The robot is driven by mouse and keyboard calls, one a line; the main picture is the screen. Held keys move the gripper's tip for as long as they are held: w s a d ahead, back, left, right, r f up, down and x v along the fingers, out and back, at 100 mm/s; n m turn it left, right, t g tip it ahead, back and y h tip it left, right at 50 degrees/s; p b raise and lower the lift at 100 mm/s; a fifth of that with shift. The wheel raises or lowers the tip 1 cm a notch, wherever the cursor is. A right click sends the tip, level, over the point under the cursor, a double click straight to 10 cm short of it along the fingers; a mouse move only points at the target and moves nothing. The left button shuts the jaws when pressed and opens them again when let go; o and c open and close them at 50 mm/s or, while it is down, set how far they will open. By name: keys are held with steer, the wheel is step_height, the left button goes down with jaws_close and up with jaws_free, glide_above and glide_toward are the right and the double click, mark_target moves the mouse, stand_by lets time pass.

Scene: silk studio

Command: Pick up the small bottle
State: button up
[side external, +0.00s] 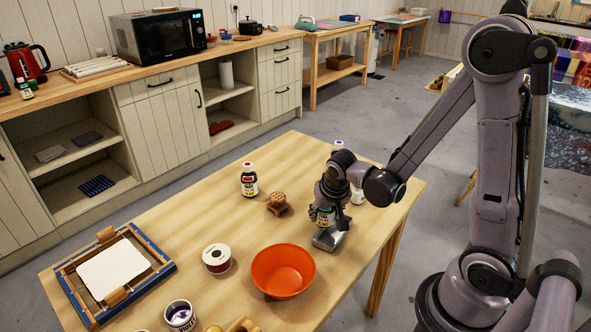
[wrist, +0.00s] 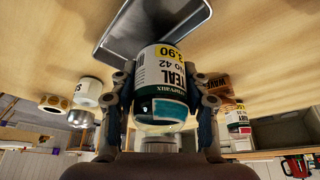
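A small bottle with a white, green and yellow label marked TEAL (wrist: 165,72) sits between the two fingers of my gripper (wrist: 165,84) in the wrist view. The fingers lie against both its sides, so my gripper looks shut on it. In the side view my gripper (side external: 324,207) holds the bottle (side external: 322,217) upright at the grey metal tray (side external: 330,239). The fingers partly hide it there. I cannot tell whether its base touches the tray. The tray also shows in the wrist view (wrist: 118,38).
An orange bowl (side external: 283,271) and a white tub (side external: 217,259) are in front. A white container (side external: 357,196) is close right of my gripper. A framed screen (side external: 112,272) lies far left.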

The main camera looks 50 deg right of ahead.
steer(key=shift+c, duration=0.6)
steer(key=shift+r, duration=0.1)
steer(key=shift+r, duration=0.85)
step_height(320, 180, up, 2)
steer(key=shift+r, duration=0.2)
steer(key=s+d+r, duration=0.6)
steer(key=s+d, duration=0.2)
steer(key=w+a+f+n, duration=0.1)
steer(key=w+a+f, duration=0.1)
steer(key=w+a+f+n+y, duration=0.1)
steer(key=w+a+f+n, duration=0.1)
steer(key=w+a, duration=0.1)
steer(key=w+a+f+n+t, duration=0.1)
steer(key=w+a+f, duration=0.1)
steer(key=w+a, duration=0.1)
steer(key=shift+f, duration=2.05)
